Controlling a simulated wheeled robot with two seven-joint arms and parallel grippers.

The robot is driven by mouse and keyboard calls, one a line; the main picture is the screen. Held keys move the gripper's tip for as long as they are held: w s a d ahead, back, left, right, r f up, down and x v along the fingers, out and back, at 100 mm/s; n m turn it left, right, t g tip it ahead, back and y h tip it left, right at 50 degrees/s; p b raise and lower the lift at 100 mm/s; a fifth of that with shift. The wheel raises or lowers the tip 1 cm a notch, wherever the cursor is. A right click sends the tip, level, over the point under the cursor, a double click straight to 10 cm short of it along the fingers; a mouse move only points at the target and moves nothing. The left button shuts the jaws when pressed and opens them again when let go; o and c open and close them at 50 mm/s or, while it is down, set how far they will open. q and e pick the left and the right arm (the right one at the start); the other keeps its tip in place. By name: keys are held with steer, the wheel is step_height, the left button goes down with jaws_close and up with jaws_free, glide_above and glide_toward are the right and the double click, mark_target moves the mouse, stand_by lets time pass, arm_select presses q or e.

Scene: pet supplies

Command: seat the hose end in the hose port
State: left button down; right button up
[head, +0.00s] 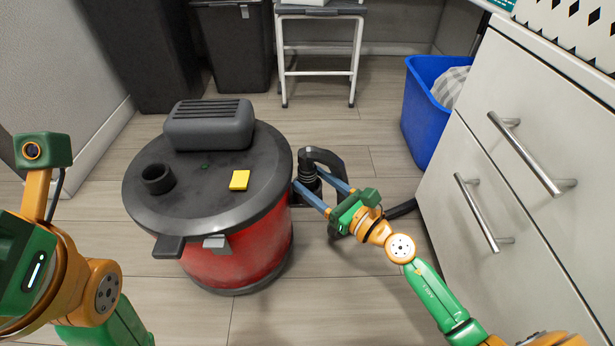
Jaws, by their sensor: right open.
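The hose port (157,178) is a short black ring standing up on the left of the vacuum's dark lid (215,205); its opening looks empty. The black hose end (307,170) is on the right of the red vacuum drum (240,256), off the lid, with a curved black hose (328,157) behind it. My right gripper (309,180) is open, its two blue fingers reaching left toward the hose end, one on either side of its lower part. Contact cannot be made out. My left arm is at the left edge; its gripper's fingers are outside the picture.
A grey ribbed motor housing (210,125) and a yellow block (239,180) are on the lid. White drawers (530,170) with metal handles bound the right side, beside a blue bin (425,125). Dark bins and a white stool (320,50) stand behind. Floor in front is clear.

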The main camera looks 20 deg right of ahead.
steer(key=shift+w+a, duration=0.15)
steer(key=shift+w, duration=0.1)
jaws_close()
